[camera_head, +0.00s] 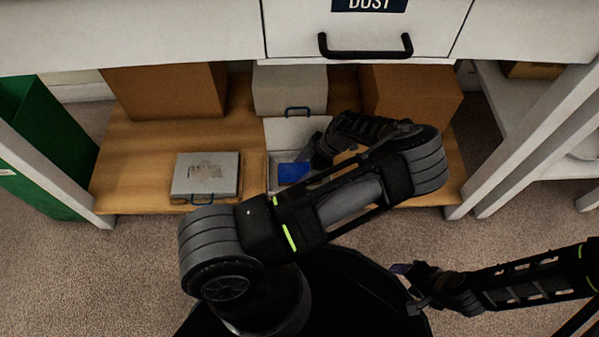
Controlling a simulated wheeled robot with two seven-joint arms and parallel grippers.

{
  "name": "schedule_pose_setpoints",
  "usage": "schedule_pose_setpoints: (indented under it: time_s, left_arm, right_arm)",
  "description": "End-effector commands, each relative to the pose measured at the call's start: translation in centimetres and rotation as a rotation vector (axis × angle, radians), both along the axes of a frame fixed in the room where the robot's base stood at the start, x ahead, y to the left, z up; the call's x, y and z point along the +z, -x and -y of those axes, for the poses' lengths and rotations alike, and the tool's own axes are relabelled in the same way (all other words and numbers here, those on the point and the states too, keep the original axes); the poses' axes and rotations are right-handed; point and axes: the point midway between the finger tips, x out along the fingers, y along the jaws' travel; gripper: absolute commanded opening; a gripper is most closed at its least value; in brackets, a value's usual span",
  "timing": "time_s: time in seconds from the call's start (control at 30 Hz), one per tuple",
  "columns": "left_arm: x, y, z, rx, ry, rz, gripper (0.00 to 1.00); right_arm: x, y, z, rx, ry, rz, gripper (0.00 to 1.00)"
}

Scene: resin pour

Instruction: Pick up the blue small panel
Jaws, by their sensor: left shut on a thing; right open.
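The blue small panel (292,173) shows in the head view, in a shallow light open-topped box (295,128) on the low wooden shelf. My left gripper (314,155) reaches into this box from the right, with its fingertips at the panel's upper right edge. It is shut on the panel, though the contact is small and partly dark. My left arm hides the box's lower right part. My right gripper (414,278) is open, low at the right in front of the shelf, close to a small purple thing (401,268).
On the shelf (135,150) are brown boxes (165,92) at the back left and right, a grey box (290,90) between them, and a grey flat case (205,176) at left. A drawer (290,30) overhangs. White table legs flank the shelf. A green bin (50,140) stands left.

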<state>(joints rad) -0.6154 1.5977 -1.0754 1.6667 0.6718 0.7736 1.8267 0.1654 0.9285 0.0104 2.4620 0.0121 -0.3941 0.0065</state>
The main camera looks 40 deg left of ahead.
Motion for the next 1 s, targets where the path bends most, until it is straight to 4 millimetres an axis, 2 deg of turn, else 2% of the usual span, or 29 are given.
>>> schedule_pose_setpoints:
  time_s: [0.17,0.27,0.37,0.6,0.73,0.83,1.0]
  left_arm:
    - [0.2,0.0,0.0,0.000,0.000,0.000,0.20]
    - [1.0,-0.1,0.0,0.000,0.000,0.001,0.20]
    - [2.5,0.0,0.0,0.000,0.000,0.002,0.20]
    - [7.3,0.0,0.0,0.002,0.000,0.001,0.20]
    - [9.2,0.0,0.0,0.002,0.000,0.000,0.20]
    - [9.9,0.0,0.0,0.002,0.000,0.000,0.20]
    - [10.1,0.0,0.0,0.001,-0.001,-0.001,0.20]
  right_arm:
    - [0.1,0.0,0.0,0.000,0.000,0.000,0.60]
    - [0.5,0.1,0.0,0.000,0.001,0.000,0.60]
    - [1.2,0.2,-0.1,0.001,0.002,-0.001,0.60]
    - [3.4,0.5,-0.1,0.006,0.002,-0.008,0.60]
    - [4.2,0.7,0.0,0.007,0.001,-0.012,0.60]
    - [4.5,0.7,0.0,0.008,0.001,-0.014,0.60]
    - [4.4,0.8,0.0,0.009,0.001,-0.014,0.60]
